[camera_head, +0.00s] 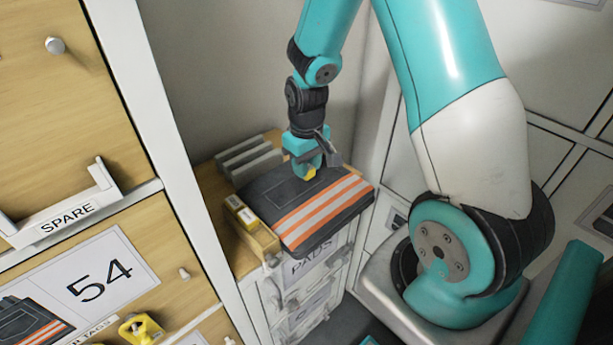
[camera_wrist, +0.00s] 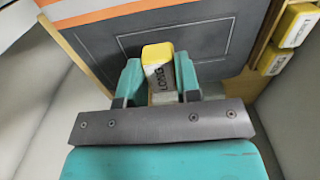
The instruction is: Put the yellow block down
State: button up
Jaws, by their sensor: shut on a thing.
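My gripper (camera_head: 315,166) is shut on the yellow block (camera_head: 310,172), above the dark grey folded garment with orange and silver stripes (camera_head: 310,218). In the wrist view the block (camera_wrist: 157,54) stands between the two teal fingers (camera_wrist: 158,82), with a yellow top and a pale side label that seems to read "LONG". The dark cloth of the garment (camera_wrist: 205,35) lies behind it. I cannot tell whether the block touches the cloth.
Two similar yellow blocks (camera_head: 240,210) sit in a wooden holder left of the garment. Grey slats (camera_head: 250,158) stand behind it. A wooden cabinet with drawers (camera_head: 60,230) rises on the left. Drawers labelled "PADS" (camera_head: 312,262) are below the garment.

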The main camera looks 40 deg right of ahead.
jog(key=shift+f, duration=1.95)
jog(key=shift+f, duration=0.2)
jog(key=o, duration=0.9)
jog(key=shift+r, duration=0.15)
